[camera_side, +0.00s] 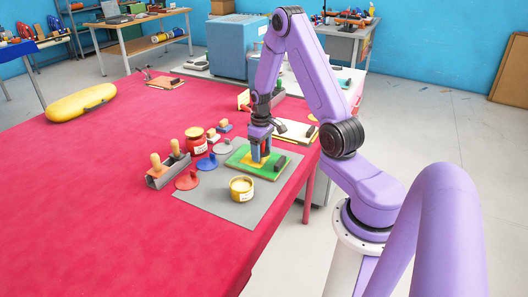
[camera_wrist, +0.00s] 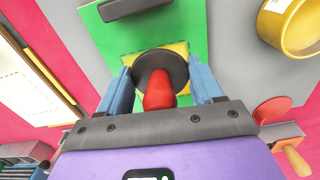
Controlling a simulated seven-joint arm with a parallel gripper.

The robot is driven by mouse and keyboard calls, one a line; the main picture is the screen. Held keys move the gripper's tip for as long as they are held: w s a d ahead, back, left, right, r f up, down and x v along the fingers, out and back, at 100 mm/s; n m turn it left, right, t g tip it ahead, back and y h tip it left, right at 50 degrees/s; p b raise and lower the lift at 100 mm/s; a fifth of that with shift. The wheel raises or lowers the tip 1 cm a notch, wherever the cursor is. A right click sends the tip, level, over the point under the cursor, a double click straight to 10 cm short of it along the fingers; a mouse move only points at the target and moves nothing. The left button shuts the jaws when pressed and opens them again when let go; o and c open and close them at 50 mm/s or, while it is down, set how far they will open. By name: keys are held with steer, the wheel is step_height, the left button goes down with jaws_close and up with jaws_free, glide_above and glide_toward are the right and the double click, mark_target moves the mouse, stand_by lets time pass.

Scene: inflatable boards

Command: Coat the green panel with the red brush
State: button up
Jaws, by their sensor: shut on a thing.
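The green panel (camera_side: 243,164) lies on a grey mat near the right edge of the red table. It carries a yellow patch (camera_side: 259,163) and a dark block (camera_side: 279,163) at its right end. The panel also fills the upper middle of the wrist view (camera_wrist: 193,20). My gripper (camera_side: 262,154) is low over the yellow patch. In the wrist view its blue fingers (camera_wrist: 164,95) are shut around the red handle of the red brush (camera_wrist: 159,90). The brush's round dark head is over the yellow patch; whether it touches the panel cannot be told.
A yellow pot (camera_side: 242,190) stands on the grey mat (camera_side: 226,205) in front of the panel. Red (camera_side: 187,181), blue (camera_side: 207,163) and grey (camera_side: 222,147) discs lie left. Bare table lies left.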

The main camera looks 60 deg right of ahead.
steer(key=shift+w, duration=3.9)
steer(key=shift+d, duration=0.3)
steer(key=shift+s+d, duration=0.35)
steer(key=shift+s, duration=4.6)
steer(key=shift+w+d, duration=0.2)
steer(key=shift+d, duration=0.55)
steer(key=shift+w+a, duration=0.1)
steer(key=shift+w, duration=4.55)
steer(key=shift+w+r, duration=0.1)
steer(key=shift+w, duration=0.1)
step_height(320, 180, up, 8)
